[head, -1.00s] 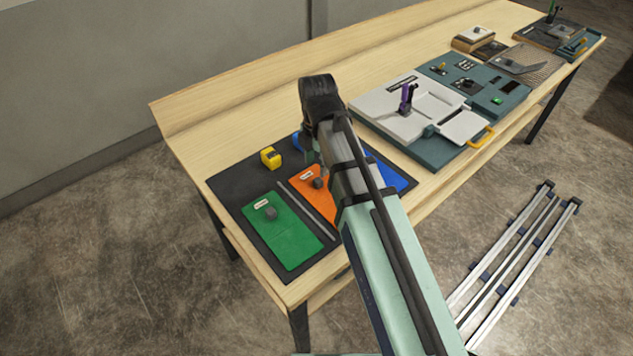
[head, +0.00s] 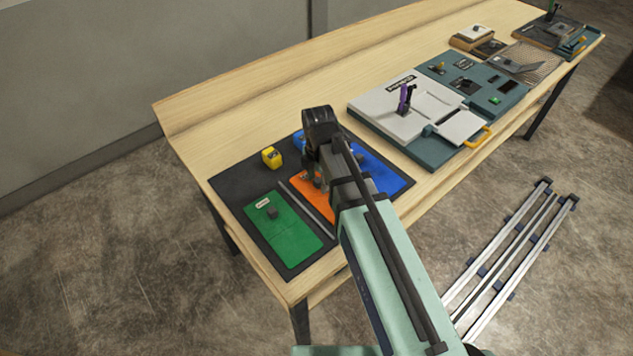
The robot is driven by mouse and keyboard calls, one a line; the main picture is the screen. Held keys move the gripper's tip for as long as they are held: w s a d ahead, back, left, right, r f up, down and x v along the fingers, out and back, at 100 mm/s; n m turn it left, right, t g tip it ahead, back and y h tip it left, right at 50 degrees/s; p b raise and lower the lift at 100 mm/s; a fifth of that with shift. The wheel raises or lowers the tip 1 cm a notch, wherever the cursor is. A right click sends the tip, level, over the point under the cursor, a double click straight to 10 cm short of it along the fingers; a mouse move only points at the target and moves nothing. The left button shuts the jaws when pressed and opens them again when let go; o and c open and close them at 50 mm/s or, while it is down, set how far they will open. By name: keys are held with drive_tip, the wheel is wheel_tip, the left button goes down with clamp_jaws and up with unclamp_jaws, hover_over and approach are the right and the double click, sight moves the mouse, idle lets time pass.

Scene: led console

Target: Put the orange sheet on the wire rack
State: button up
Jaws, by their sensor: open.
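The orange sheet (head: 314,206) lies flat on a black mat (head: 236,184) at the left end of the table, between the green and blue sheets. My arm covers much of it. My gripper (head: 314,178) is open and low over the orange sheet, near its grey knob. The fingertips are mostly hidden, so I cannot tell whether they touch the knob. The wire rack (head: 546,62) seems to be the tan ribbed panel near the far right end of the table, with a grey flat piece at its left part.
The green sheet (head: 292,240) and blue sheet (head: 388,180) lie either side of the orange one. A yellow block (head: 271,157) sits behind on the mat. A pale grey press (head: 385,115) with a purple lever and a teal console (head: 490,84) stand between mat and rack.

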drive_tip(key=shift+f, duration=0.1)
clamp_jaws()
idle(0.4)
